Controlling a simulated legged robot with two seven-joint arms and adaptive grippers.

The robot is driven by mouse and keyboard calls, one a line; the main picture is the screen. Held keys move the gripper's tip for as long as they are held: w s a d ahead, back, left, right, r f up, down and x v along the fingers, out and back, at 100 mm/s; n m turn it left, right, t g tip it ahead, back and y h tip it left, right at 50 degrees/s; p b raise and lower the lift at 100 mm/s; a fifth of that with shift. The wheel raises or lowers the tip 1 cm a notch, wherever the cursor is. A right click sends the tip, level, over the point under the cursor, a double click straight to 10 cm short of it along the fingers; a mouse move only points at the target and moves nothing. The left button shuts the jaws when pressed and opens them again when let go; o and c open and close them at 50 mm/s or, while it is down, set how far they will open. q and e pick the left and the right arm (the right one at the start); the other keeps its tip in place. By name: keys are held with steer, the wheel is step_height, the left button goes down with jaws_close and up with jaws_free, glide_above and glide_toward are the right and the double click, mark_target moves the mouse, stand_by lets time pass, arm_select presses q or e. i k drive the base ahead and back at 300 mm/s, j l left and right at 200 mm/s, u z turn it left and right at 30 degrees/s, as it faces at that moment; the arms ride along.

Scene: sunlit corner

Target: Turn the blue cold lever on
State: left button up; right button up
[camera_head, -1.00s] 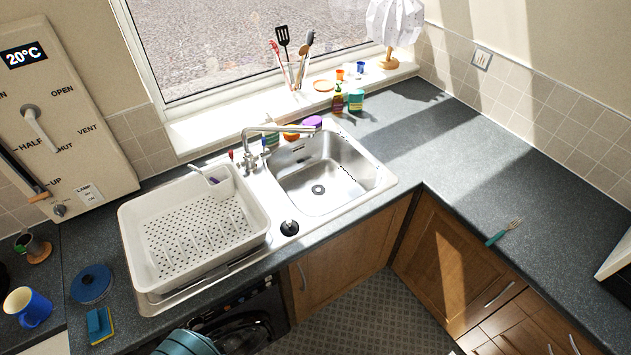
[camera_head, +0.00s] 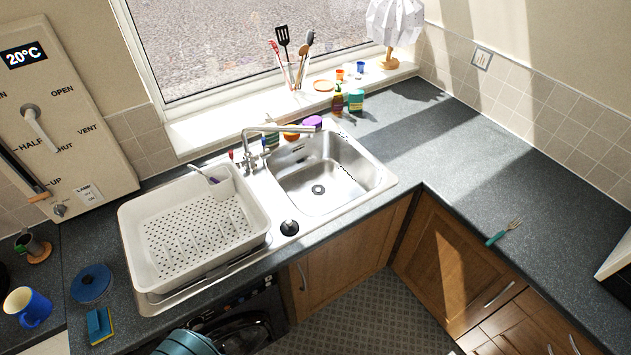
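The chrome mixer tap (camera_head: 252,158) stands on the back rim of the steel sink, between the dish rack and the bowl. Its spout (camera_head: 285,129) reaches right over the bowl. A red-tipped lever (camera_head: 231,155) shows on the left. The levers are small, so their exact angle is hard to read. No water stream is visible in the bowl. Neither of my grippers is in view.
A white dish rack (camera_head: 135,235) stands left of the sink bowl (camera_head: 320,180). An orange item (camera_head: 292,133) and a purple item (camera_head: 312,122) sit behind the spout. A utensil jar (camera_head: 296,75) is on the sill.

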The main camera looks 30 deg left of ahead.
mark_target(266, 152)
steer(key=u, duration=1.3)
